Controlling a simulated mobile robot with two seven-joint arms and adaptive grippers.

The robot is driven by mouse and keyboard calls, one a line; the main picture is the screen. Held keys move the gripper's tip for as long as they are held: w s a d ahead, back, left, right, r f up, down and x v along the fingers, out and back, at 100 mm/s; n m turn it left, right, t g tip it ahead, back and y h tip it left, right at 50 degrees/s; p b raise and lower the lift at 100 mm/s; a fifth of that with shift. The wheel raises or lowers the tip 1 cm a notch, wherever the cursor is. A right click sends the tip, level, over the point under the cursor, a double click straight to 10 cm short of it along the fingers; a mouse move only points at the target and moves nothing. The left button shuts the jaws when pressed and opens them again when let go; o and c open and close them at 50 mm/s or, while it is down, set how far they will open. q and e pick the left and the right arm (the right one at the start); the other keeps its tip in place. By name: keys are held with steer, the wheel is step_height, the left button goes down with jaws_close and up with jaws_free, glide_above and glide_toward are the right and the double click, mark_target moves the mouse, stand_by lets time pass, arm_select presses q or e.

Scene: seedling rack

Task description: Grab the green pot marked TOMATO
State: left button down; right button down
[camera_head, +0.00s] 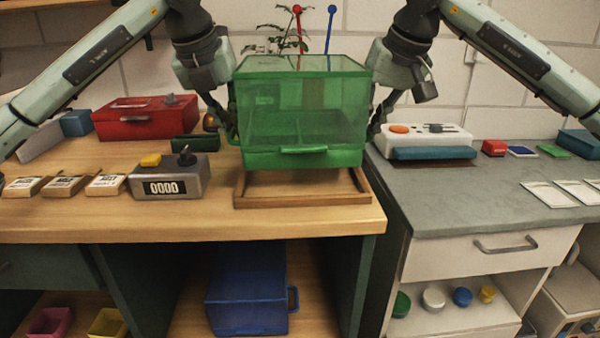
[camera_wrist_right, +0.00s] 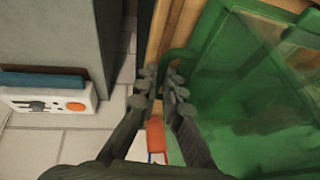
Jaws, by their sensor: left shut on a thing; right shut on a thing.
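I see no pot whose TOMATO marking I can read. A large green see-through bin (camera_head: 300,130) is in the middle of the head view, above a wooden frame (camera_head: 310,200) on the bench. It has a pale patch on its inside that is too small to read. My left gripper (camera_head: 231,128) is shut on the bin's left side handle. My right gripper (camera_head: 375,125) is shut on its right side handle. In the right wrist view, my right gripper's fingers (camera_wrist_right: 161,88) close around the green handle (camera_wrist_right: 178,62) beside the bin wall (camera_wrist_right: 225,95).
A leafy plant (camera_head: 280,32) with a red and a blue stake shows behind the bin. A grey counter box (camera_head: 170,178) and a red case (camera_head: 145,118) stand left. A white device (camera_head: 425,136) sits on the grey counter right. A blue bin (camera_head: 247,295) is on the shelf below.

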arm_select(q)
steer(key=shift+s+a, duration=0.1)
arm_select(e)
steer(key=shift+s+r, duration=0.1)
